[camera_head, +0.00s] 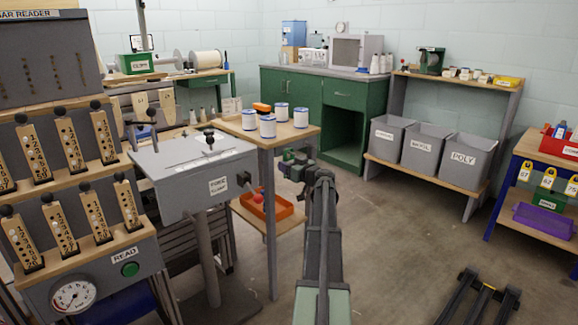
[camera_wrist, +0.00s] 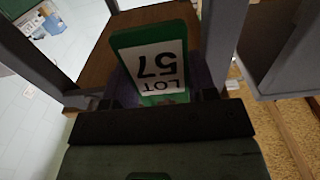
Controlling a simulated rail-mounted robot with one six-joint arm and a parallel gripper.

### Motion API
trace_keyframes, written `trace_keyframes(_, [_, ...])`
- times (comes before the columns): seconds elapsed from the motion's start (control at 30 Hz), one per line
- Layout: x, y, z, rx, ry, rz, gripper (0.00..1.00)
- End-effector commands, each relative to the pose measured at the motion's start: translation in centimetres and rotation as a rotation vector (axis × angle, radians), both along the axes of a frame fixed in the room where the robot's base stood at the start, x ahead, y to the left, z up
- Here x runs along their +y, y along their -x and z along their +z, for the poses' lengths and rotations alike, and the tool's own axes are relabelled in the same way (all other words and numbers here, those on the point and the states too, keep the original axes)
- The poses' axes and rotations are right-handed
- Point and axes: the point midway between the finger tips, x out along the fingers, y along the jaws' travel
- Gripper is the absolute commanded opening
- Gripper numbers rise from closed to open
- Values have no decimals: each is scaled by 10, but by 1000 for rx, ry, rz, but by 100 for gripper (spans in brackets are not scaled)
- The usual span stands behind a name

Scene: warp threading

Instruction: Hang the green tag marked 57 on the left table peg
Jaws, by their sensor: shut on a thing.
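In the wrist view my gripper (camera_wrist: 155,96) is shut on the green tag (camera_wrist: 150,62). The tag has a white label reading LOT 57, upside down in the picture. Its far end points away from my gripper, over a brown surface. In the head view my gripper (camera_head: 298,168) is at the end of my raised arm, in front of the wooden table (camera_head: 306,131); the tag is not clear there. I cannot make out the left table peg in either view.
White-and-blue spools (camera_head: 268,126) stand on the wooden table. A grey clamp stand (camera_head: 185,175) is to its left, and an orange tray (camera_head: 268,205) sits below. At far right a bench (camera_head: 545,147) carries several numbered tags and a purple bin (camera_head: 545,220). The floor between is mostly clear.

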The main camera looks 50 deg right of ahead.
Motion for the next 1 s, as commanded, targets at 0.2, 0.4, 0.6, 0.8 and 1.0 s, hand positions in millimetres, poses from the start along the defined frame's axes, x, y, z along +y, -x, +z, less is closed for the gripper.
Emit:
trace_keyframes(0.2, [0, 0, 0, 0, 0, 0, 73])
trace_keyframes(0.4, [0, 0, 0, 0, 0, 0, 82])
trace_keyframes(0.6, [1, 7, 0, 0, 0, -1, 82])
trace_keyframes(0.8, [11, 51, 0, 0, 0, -2, 82])
trace_keyframes(1.0, [17, 95, 0, 0, 0, -2, 82])
